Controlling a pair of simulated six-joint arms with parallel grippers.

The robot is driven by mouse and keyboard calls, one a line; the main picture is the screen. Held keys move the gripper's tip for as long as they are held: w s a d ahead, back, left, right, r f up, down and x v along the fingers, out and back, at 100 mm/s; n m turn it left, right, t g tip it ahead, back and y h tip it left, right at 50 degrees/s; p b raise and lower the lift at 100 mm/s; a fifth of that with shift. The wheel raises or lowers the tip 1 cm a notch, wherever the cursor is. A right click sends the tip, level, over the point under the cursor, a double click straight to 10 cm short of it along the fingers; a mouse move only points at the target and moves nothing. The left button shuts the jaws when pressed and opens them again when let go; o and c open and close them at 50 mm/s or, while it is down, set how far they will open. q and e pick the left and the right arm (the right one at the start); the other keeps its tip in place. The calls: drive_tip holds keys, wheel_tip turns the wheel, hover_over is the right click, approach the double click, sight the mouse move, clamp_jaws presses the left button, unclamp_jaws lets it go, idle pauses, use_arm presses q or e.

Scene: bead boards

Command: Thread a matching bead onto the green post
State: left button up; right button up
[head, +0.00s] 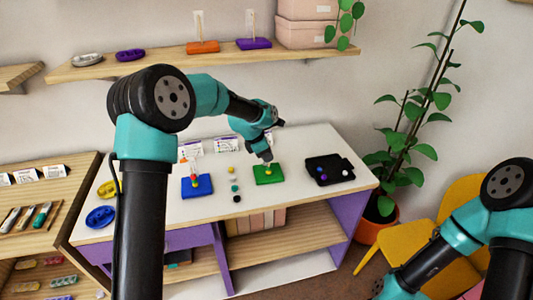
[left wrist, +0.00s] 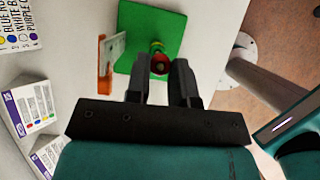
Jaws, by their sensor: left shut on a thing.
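The green board (head: 270,180) lies on the white table top. It also shows in the left wrist view (left wrist: 140,27). Its post is mostly hidden; green and yellow (left wrist: 157,46) show around it, and I cannot tell whether these are separate beads. My left gripper (head: 267,159) points down over this board. In the left wrist view its fingers (left wrist: 160,68) are shut on a small red bead (left wrist: 159,65), seen in line with the post. I cannot tell whether the bead is around the post. My right gripper is out of view.
A blue board (head: 197,188) with beads on a post stands to the left. A black tray (head: 345,178) with several beads is to the right. An orange card holder (left wrist: 104,82) stands beside the green board.

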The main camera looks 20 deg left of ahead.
use_arm(q)
drive_tip(key=o, duration=1)
drive_tip(key=shift+c, duration=0.2)
drive_tip(key=v, duration=1.7)
drive_tip(key=shift+r, duration=0.15)
drive_tip(key=shift+a, duration=0.1)
